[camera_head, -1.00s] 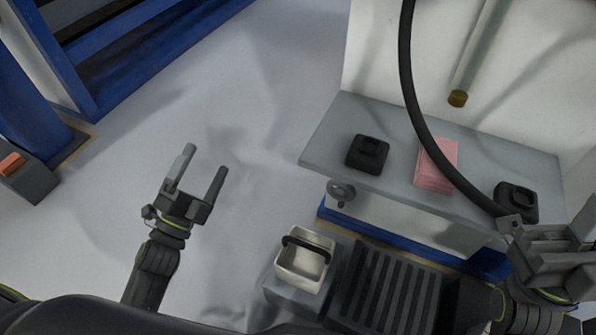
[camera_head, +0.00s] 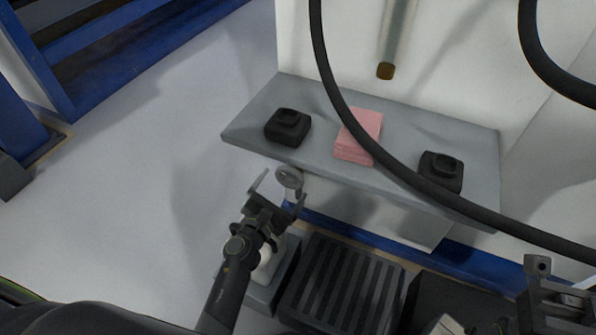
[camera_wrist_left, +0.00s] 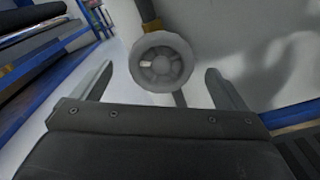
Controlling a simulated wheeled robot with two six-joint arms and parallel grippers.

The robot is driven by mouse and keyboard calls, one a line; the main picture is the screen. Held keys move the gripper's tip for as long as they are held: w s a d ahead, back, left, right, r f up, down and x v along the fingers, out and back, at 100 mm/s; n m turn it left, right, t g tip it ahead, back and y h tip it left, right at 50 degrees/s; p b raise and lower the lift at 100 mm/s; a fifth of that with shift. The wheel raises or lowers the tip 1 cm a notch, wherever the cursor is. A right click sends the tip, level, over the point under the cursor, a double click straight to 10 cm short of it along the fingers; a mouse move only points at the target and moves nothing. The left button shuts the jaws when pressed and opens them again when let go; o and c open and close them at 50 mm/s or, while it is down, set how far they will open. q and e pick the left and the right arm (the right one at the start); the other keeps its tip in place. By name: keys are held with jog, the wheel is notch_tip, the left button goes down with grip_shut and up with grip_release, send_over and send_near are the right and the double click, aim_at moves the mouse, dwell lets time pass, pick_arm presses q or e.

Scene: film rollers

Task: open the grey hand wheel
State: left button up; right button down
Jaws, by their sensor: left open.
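The grey hand wheel (camera_head: 289,178) is on the front of the unit, just below the grey shelf's front edge. In the left wrist view the round wheel (camera_wrist_left: 161,62) faces me, ahead of my fingertips and between them. My left gripper (camera_head: 278,190) is open and empty, with its fingers close to the wheel. In the wrist view the two fingers (camera_wrist_left: 165,78) stand wide apart, one on each side of the wheel, and I cannot tell whether they touch it. My right gripper (camera_head: 570,290) is at the lower right, and its jaws are not clear.
The grey shelf (camera_head: 240,130) bears two black blocks (camera_head: 287,127) (camera_head: 441,172) and a pink stack (camera_head: 359,137). A black hose (camera_head: 345,105) hangs across it. A dark ribbed box (camera_head: 340,285) stands below. The floor at left is clear.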

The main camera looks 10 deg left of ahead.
aim_at(294, 170)
pick_arm(q)
jog(key=shift+w+d+b, duration=0.2)
jog(key=shift+w+d, duration=0.05)
jog(key=shift+w, duration=1)
jog(key=shift+w+d+b, duration=0.15)
jog(key=shift+w+d, duration=0.15)
jog(key=shift+w, duration=0.95)
jog(key=shift+w+d+b, duration=0.2)
jog(key=shift+w+d, duration=0.05)
jog(key=shift+w, duration=1)
jog(key=shift+c, duration=0.4)
jog(key=c, duration=0.9)
jog(key=shift+f, duration=0.1)
jog(key=shift+n, duration=0.3)
jog(key=n, duration=0.2)
jog(key=shift+n, duration=0.3)
jog(key=shift+a+n+p, duration=0.15)
jog(key=shift+n+p, duration=0.2)
jog(key=shift+n, duration=1.55)
